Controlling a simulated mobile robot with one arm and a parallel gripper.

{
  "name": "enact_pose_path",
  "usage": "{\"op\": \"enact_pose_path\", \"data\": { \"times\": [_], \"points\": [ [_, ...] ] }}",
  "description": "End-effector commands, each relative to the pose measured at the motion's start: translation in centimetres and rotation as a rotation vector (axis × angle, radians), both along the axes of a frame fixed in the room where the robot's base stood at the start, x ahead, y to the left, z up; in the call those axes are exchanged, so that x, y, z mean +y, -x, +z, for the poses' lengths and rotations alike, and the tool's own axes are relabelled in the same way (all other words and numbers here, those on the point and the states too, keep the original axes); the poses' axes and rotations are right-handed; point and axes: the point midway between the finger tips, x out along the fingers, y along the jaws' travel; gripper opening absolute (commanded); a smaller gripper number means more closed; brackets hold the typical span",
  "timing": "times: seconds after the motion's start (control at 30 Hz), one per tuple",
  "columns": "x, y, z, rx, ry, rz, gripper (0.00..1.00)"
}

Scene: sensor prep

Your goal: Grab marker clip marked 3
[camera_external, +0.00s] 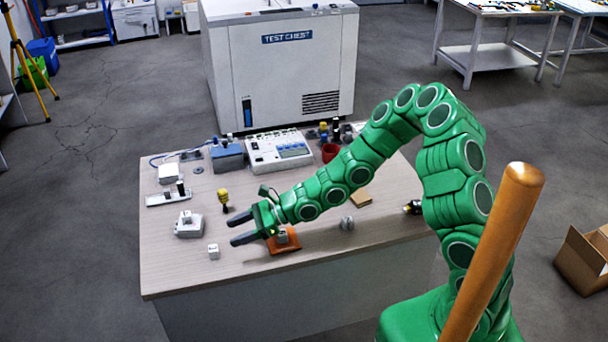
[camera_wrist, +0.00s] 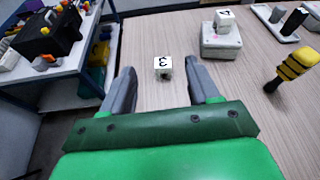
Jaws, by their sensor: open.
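The marker clip marked 3 is a small white cube-like piece with a black 3; it stands on the wooden table in the wrist view (camera_wrist: 163,68) and at the table's front left in the external view (camera_external: 213,252). My gripper (camera_external: 234,229) is open and empty above the table, its dark fingertips short of the clip and to its right. In the wrist view my gripper (camera_wrist: 159,72) frames the clip between its fingertips, touching neither. A similar white clip marked 4 (camera_wrist: 225,17) sits on a pale box (camera_wrist: 221,42).
The pale box (camera_external: 189,229) stands behind the clip in the external view. A yellow-and-black tool (camera_external: 224,199) stands upright near my fingers. An orange holder (camera_external: 284,244) with a white piece lies below my gripper. The table's front-left edge is near the clip.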

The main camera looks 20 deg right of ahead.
Motion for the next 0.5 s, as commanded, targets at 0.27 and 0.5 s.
{"op": "enact_pose_path", "data": {
  "times": [0.27,0.5],
  "points": [
    [0.0,0.0,-3.5,0.091,0.037,-0.052,0.61],
    [1.2,0.0,-4.0,0.091,0.040,-0.050,0.61]
  ]
}}
